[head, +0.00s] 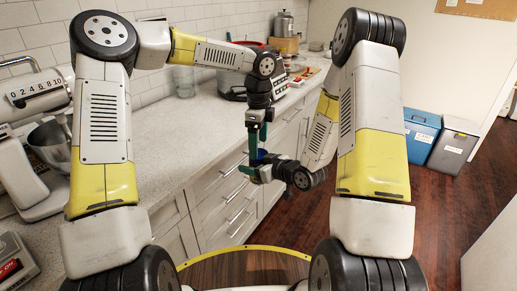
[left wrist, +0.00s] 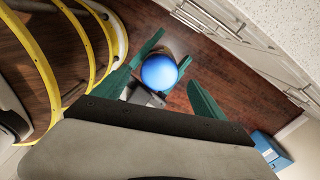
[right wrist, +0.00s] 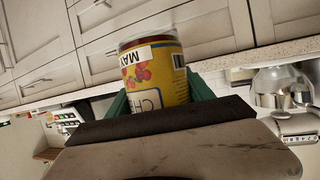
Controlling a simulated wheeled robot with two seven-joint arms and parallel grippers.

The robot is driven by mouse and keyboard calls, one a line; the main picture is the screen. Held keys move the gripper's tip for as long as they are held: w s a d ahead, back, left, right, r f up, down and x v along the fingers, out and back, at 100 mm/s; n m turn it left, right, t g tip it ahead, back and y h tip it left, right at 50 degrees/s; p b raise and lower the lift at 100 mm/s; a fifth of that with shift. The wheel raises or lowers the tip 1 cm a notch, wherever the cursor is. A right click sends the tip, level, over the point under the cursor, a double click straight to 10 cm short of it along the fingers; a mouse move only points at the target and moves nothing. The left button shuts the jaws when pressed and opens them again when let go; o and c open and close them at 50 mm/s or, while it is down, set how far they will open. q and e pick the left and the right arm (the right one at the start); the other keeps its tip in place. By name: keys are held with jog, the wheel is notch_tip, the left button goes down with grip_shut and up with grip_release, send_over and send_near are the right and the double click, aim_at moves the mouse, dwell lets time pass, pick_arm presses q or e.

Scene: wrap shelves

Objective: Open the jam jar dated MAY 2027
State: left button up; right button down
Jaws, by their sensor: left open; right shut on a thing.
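A jam jar with a blue lid (left wrist: 159,73) is held in the air by my right gripper (head: 264,168). In the right wrist view the jar's yellow label (right wrist: 155,78) shows cherries, "MAY" and part of a larger word, upside down; the year is hidden. The teal fingers of the right gripper are shut on the jar's sides. The blue lid shows small in the head view (head: 261,153). My left gripper (head: 257,144) is open and points down above the jar. In the left wrist view its fingers stand apart on either side of the lid.
The counter (head: 190,125) and drawer fronts (head: 228,190) run along the left of the jar. A stand mixer (head: 35,165) and glass jar (head: 183,81) stand on the counter. Blue (head: 421,132) and grey (head: 452,148) bins stand at the right. Floor below the jar is clear.

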pick_arm(q)
jog(key=shift+r, duration=0.95)
jog(key=shift+c, duration=0.4)
notch_tip(320, 180, up, 3)
jog(key=m, duration=0.3)
jog(key=shift+f, duration=0.1)
notch_tip(320, 180, down, 8)
jog(key=shift+r, duration=0.2)
jog(key=c, duration=1.5)
jog(key=n, duration=0.3)
